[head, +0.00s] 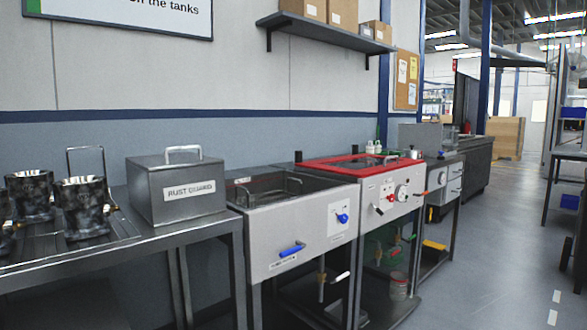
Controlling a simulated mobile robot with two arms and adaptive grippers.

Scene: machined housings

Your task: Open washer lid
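A metal tank with a red-framed top (325,163) stands right of centre in the head view. Its dark top looks flat and shut, but I cannot tell for certain that it is the washer lid. Its front panel (372,194) carries a red knob, a white dial and small levers. To its left stands a grey tank (285,226) with an open top, wire handles inside, a blue knob and a blue lever. Neither of my grippers is in view.
A grey box marked RUST GUARD (176,190) sits on the metal bench (150,238) at left, beside dark machined housings (84,208). A shelf (325,34) with cardboard boxes hangs above. The floor (495,245) at right is clear.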

